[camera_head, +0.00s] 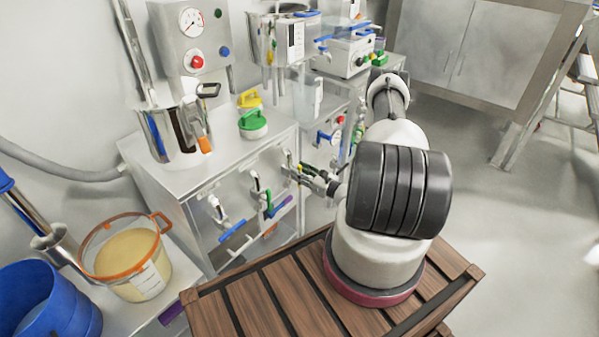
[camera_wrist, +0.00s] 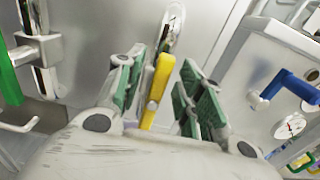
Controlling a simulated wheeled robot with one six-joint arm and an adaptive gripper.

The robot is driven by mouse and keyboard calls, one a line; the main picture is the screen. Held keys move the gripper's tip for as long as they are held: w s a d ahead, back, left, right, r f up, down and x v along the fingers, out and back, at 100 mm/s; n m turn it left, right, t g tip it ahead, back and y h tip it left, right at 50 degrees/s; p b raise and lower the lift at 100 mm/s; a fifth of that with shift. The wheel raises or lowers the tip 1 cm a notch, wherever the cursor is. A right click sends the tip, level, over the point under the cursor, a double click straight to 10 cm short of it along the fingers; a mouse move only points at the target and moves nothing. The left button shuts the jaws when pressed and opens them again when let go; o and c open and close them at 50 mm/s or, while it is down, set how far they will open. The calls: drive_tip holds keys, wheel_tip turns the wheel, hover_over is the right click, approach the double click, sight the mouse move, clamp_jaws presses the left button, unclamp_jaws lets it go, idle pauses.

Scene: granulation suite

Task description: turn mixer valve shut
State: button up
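Several small lever valves sit on the front of the steel cabinet (camera_head: 180,185); which one is the mixer valve I cannot tell. My gripper (camera_head: 308,174) is at the rightmost of these levers, near the cabinet's corner. In the wrist view my gripper (camera_wrist: 163,82) is open, its green pads on either side of a yellow lever handle (camera_wrist: 158,88). Gaps show between the handle and both pads. The handle hangs below a metal valve body (camera_wrist: 173,28).
A green-handled valve (camera_wrist: 10,78) is close on the left and a blue-handled valve (camera_wrist: 290,85) is on the right. On the cabinet front a blue lever (camera_head: 236,231) is farther left. Open floor (camera_head: 490,220) lies to the right.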

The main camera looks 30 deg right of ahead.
drive_tip(key=shift+w+a, duration=0.15)
drive_tip(key=shift+w, duration=0.15)
clamp_jaws()
drive_tip(key=shift+w+d+f+m, duration=0.15)
drive_tip(key=shift+d+f+m, duration=0.3)
drive_tip(key=shift+m, duration=2.55)
drive_tip(key=shift+w+d+f+m, duration=0.1)
drive_tip(key=shift+d+f+m, duration=0.35)
drive_tip(key=shift+m, duration=2.55)
drive_tip(key=shift+w+d+f+m, duration=0.15)
drive_tip(key=shift+d+f+m, duration=0.3)
drive_tip(key=shift+m, duration=2.55)
drive_tip(key=shift+f, duration=0.1)
